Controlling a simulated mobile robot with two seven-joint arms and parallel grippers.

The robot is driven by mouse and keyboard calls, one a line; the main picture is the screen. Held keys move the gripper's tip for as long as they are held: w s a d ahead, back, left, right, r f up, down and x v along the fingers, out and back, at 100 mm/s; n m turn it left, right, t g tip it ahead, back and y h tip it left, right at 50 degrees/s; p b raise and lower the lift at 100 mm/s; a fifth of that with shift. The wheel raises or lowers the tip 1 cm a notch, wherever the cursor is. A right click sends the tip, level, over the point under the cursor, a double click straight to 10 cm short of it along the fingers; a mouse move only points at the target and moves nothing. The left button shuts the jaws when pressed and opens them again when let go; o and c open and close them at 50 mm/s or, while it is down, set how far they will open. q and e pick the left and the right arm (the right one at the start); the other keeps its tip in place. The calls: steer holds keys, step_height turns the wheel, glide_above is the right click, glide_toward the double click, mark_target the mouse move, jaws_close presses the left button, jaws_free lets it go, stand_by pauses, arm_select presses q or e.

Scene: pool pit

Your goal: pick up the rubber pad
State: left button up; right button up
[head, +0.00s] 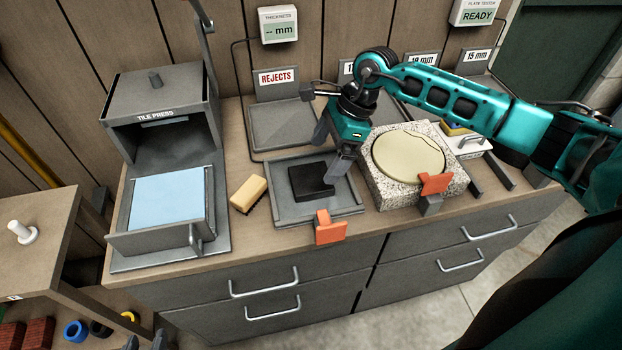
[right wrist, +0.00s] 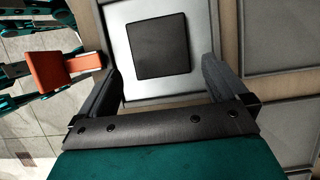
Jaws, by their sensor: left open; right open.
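The rubber pad (head: 308,182) is a flat black square lying in a shallow grey tray (head: 285,212). In the right wrist view the pad (right wrist: 162,45) shows whole, just beyond and between the fingertips. My right gripper (head: 331,152) is open and empty above the tray, pointing down over the pad; its near finger hides part of the pad in the head view. In the right wrist view its fingers (right wrist: 162,78) are spread wider than the pad. My left gripper (head: 145,342) shows only as fingertips at the bottom left edge, apart and empty, well away from the pad.
An orange block (head: 330,228) stands at the tray's front edge. A yellow brush (head: 248,194) lies left of the tray, beside the tile press (head: 160,110). A speckled stone block (head: 395,190) with a pale round disc stands close on the right. The rejects tray (head: 283,128) is behind.

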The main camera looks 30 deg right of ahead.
mark_target(311, 177)
steer(key=shift+a+x, duration=0.1)
steer(key=shift+x, duration=1.45)
steer(key=shift+a+x, duration=0.15)
steer(key=shift+x, duration=1.4)
steer(key=shift+r, duration=0.1)
steer(key=shift+c, duration=0.3)
steer(key=shift+w, duration=0.1)
steer(key=c, duration=0.7)
steer(key=shift+r, duration=0.1)
steer(key=shift+c, duration=0.6)
